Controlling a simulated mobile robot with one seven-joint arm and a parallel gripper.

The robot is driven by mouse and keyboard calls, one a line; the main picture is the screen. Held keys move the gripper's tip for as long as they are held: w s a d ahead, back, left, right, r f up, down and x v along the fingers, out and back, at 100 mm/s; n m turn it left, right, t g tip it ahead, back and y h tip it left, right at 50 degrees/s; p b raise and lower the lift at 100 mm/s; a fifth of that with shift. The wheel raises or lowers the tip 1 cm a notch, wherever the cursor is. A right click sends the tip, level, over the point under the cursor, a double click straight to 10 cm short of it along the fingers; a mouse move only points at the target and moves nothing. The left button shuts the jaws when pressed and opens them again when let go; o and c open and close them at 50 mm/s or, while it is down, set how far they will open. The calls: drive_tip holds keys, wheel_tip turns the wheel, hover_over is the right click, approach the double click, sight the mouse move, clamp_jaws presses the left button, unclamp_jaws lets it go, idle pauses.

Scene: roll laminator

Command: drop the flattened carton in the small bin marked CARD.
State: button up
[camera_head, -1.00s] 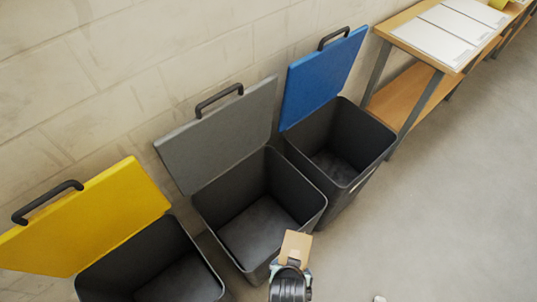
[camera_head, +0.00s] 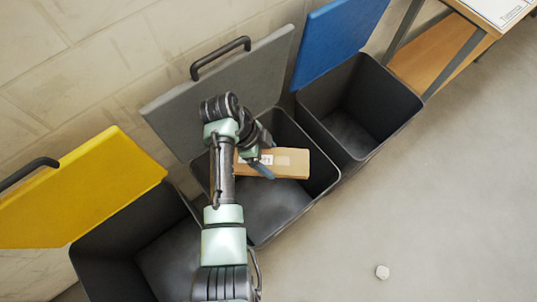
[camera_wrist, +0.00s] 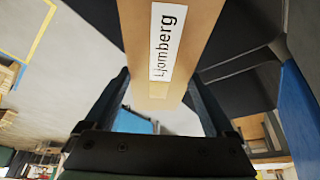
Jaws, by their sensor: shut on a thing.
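The carton is held over the mouth of the middle dark bin (camera_head: 262,237), which has a raised grey lid (camera_head: 255,75). Its height above the rim is hard to tell. No CARD marking is readable on any bin. My arm hides part of the middle bin.
To the left stands an open dark bin with a yellow lid (camera_head: 85,195); to the right is one with a blue lid (camera_head: 335,38). A wooden table (camera_head: 470,20) is at the top right.

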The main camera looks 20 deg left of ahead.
drive_tip(key=shift+w+a+r+m, duration=0.1)
drive_tip(key=shift+w+r+m, duration=0.1)
drive_tip(key=shift+m, duration=0.2)
wheel_tip(320, 180, down, 7)
drive_tip(key=b, duration=0.6)
drive_tip(key=shift+b, duration=0.35)
drive_tip(key=shift+r, duration=0.1)
drive_tip(key=o, duration=1.1)
drive_tip(key=p+v, duration=0.2)
drive_tip(key=v, duration=1.1)
drive_tip(key=shift+w, duration=0.15)
